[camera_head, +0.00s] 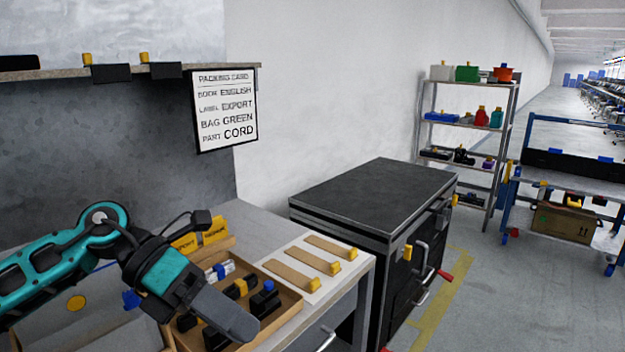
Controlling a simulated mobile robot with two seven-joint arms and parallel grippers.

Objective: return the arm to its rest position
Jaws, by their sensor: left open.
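My left arm (62,262) comes in from the left, teal and black. My left gripper (236,322) is over the tray on the workbench, pointing down and to the right. It is open, and I see nothing held in it. One dark grey finger shows; the other is hidden behind it or merged with it. The gripper covers part of the brown tray (287,322), which holds several small black, blue and yellow parts. I cannot tell whether the finger touches any of them. My right gripper is not in view.
The workbench (262,222) has a white mat with tan strips (290,272). An open box (130,335) sits below my arm. A packing card (224,108) hangs from the shelf above. A black cabinet (375,195), a rack (465,123) and a blue-framed cart (570,190) stand right. Floor between is clear.

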